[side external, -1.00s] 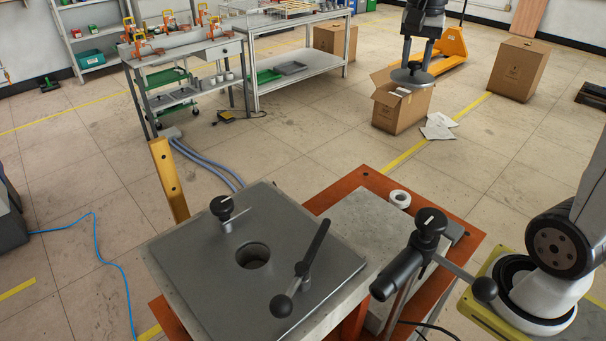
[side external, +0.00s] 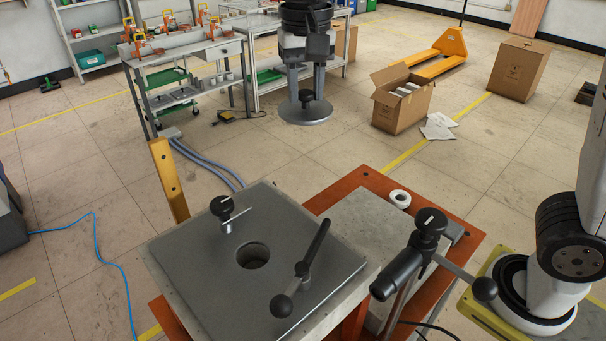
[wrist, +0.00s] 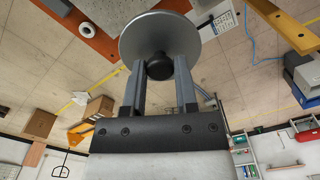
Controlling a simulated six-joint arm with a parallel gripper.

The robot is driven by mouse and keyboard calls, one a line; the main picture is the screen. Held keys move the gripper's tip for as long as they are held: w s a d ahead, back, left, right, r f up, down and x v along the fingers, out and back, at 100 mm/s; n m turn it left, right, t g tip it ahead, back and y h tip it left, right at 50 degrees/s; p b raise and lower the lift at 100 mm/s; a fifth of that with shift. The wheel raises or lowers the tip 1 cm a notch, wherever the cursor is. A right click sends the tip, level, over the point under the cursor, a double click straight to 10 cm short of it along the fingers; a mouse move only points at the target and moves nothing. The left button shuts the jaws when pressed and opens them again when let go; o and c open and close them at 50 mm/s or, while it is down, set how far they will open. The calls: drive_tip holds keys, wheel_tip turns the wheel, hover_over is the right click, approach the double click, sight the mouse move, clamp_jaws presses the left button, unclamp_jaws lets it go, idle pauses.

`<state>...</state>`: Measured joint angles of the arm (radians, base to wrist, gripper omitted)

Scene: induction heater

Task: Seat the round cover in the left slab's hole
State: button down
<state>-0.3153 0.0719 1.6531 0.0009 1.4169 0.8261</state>
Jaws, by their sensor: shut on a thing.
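The round cover (side external: 304,112) is a grey metal disc with a black knob on top. My gripper (side external: 306,94) is shut on the knob and holds the cover in the air, roughly level, up and to the right of the slab in the side view. The wrist view also shows my gripper (wrist: 160,68) with the black knob between its fingers and the cover (wrist: 160,37) beyond. The left slab (side external: 190,255) is a dark grey metal plate. Its round hole (side external: 252,255) is open and empty near the slab's middle.
A black knob clamp (side external: 223,208) and a black-handled lever (side external: 308,262) stand up from the slab near the hole. A taller black-handled post (side external: 425,235) stands to the right. A white ring (side external: 400,198) lies on the orange frame (side external: 365,180).

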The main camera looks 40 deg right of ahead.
drive_tip(key=s+a+n, duration=0.2)
drive_tip(key=s+a, duration=0.1)
drive_tip(key=a, duration=0.5)
drive_tip(key=s+a+n, duration=0.2)
drive_tip(key=s+a, duration=0.2)
drive_tip(key=a, duration=0.4)
drive_tip(key=shift+w+a+f, duration=0.1)
drive_tip(key=shift+w+f, duration=0.05)
drive_tip(key=shift+f, duration=2.4)
drive_tip(key=shift+f, duration=0.15)
drive_tip(key=shift+f, duration=3.15)
drive_tip(key=shift+f, duration=0.6)
drive_tip(key=shift+c, duration=1.5)
unclamp_jaws()
